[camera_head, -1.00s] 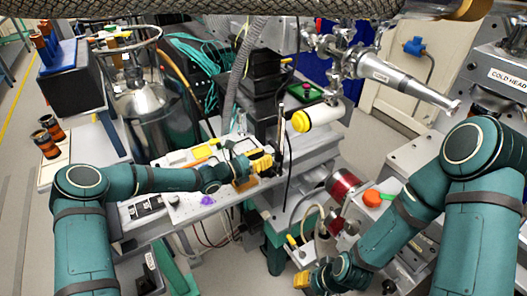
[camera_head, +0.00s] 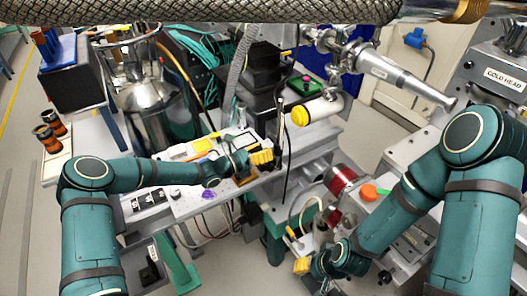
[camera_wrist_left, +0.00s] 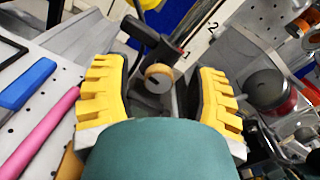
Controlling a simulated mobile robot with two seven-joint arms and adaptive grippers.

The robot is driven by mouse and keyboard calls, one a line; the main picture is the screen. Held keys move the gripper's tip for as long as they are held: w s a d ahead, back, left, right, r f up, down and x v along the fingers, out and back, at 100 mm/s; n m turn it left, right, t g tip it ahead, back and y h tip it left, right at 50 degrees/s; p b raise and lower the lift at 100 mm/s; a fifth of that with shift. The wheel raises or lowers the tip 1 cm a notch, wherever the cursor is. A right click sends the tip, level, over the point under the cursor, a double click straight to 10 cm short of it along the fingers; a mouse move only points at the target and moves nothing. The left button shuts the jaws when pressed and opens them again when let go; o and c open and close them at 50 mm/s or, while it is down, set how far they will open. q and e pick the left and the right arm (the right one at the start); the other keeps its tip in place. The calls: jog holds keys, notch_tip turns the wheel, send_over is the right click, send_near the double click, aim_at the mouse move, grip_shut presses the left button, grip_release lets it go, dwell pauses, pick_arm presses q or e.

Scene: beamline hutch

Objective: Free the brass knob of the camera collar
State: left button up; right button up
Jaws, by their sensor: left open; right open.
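A round brass-coloured knob (camera_wrist_left: 158,72) with a grey face shows in the left wrist view, beside dark bar-like parts that I take for the camera collar (camera_wrist_left: 150,38). My left gripper (camera_head: 262,157) is open beside a dark upright post (camera_head: 280,135) at the bench edge. In the left wrist view its yellow fingers stand on either side of the knob, with visible gaps; I cannot tell how far ahead it lies. In the head view I cannot make out the knob. My right gripper (camera_head: 302,265) is low in front, apart from the post; its finger gap is hard to see.
A white cylinder with a yellow cap (camera_head: 318,110) lies just right of the post. A pink rod (camera_wrist_left: 42,130) and a blue bar (camera_wrist_left: 26,84) lie left of my left fingers. A red cylinder (camera_head: 341,181) and hanging cables crowd the right.

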pick_arm(q)
jog(key=v, duration=1.2)
jog(key=shift+o, duration=0.2)
jog(key=shift+c, duration=0.2)
